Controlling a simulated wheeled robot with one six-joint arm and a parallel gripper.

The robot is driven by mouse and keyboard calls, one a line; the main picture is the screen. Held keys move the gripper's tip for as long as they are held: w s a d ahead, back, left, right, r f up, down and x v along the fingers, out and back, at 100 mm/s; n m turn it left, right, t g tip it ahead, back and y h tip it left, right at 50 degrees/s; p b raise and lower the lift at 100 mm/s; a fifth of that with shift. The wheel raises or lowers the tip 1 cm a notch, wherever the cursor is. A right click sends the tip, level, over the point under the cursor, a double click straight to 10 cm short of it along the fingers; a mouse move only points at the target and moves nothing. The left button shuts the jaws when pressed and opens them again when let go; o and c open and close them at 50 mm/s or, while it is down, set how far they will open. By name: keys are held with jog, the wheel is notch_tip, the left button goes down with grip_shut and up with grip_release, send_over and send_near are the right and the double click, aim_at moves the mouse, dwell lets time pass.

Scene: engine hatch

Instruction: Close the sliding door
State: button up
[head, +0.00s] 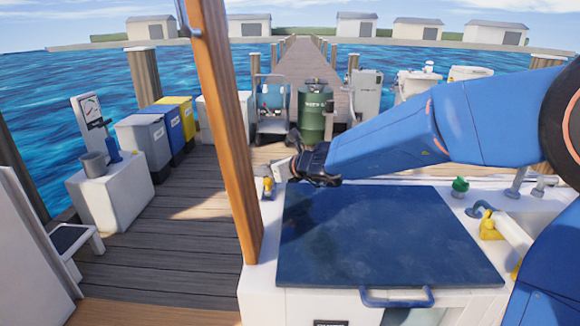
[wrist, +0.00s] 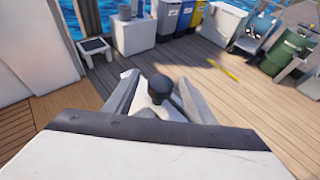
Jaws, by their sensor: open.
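My gripper (head: 280,172) is open at the end of the blue arm, just right of the wooden post and above the back left of the white engine box. In the wrist view, my gripper (wrist: 158,77) has its fingers spread on either side of a black knob (wrist: 161,86) on a pale stem; I cannot tell whether they touch it. No panel is clearly recognisable as the sliding door. A tall white panel (head: 28,260) stands at the left edge; it also shows in the wrist view (wrist: 35,40).
A blue hatch lid (head: 385,240) with a blue handle (head: 397,299) lies flat on the white box. The wooden post (head: 228,130) rises beside it. Bins (head: 142,140) and a white block (head: 115,195) line the dock's left.

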jog(key=v, duration=1.5)
jog(key=shift+s+d+r, duration=0.2)
